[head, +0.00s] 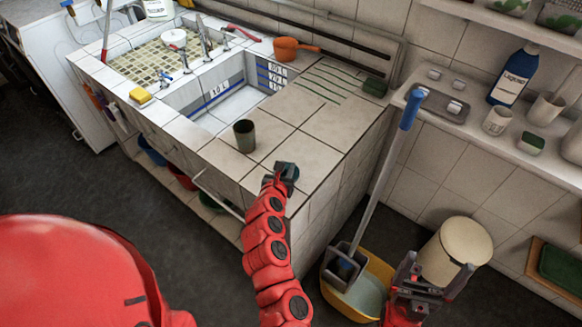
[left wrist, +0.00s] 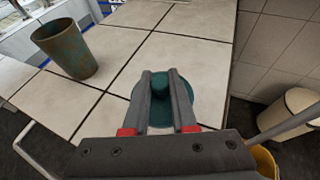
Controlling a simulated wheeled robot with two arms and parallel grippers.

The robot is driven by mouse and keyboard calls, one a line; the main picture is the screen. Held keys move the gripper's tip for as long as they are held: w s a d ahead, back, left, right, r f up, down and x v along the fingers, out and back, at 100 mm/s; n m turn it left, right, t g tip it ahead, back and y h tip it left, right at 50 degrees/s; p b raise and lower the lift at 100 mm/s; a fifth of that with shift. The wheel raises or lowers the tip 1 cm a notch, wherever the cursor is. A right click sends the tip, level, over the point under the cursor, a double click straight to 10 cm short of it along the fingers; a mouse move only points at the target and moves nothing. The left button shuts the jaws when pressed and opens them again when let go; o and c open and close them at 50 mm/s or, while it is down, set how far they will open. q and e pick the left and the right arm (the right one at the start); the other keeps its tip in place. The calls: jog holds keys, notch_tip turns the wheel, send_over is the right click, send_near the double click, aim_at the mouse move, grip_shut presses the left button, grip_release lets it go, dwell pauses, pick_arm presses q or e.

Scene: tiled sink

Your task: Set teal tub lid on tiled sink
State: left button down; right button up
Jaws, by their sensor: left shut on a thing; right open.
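The teal tub lid (left wrist: 159,112) is a round disc with a knob. In the left wrist view it lies between the two fingers of my left gripper (left wrist: 160,95), which is shut on its knob. In the head view my left gripper (head: 283,175) is at the front right corner of the tiled sink (head: 308,155) and hides most of the lid. I cannot tell whether the lid touches the tiles. My right gripper (head: 428,285) is open and empty, low to the right of the sink, near the bin.
A weathered cup (head: 244,136) stands on the tiles left of my left gripper and shows in the left wrist view (left wrist: 66,50). An orange pan (head: 287,49) is at the back. A blue-handled mop (head: 380,180) leans in a yellow bucket (head: 376,268). Tiles behind the lid are clear.

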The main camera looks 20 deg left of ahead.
pick_arm(q)
jog(key=shift+w+d+p, duration=0.15)
jog(key=shift+w+p, duration=0.2)
jog(key=shift+w, duration=1.2)
notch_tip(320, 180, down, 4)
jog(key=shift+r+p, duration=0.2)
jog(key=shift+p, duration=0.25)
jog(key=shift+f, duration=0.1)
jog(key=shift+s+f, duration=0.1)
jog(key=shift+f, duration=0.15)
jog(key=c, duration=0.7)
grip_release()
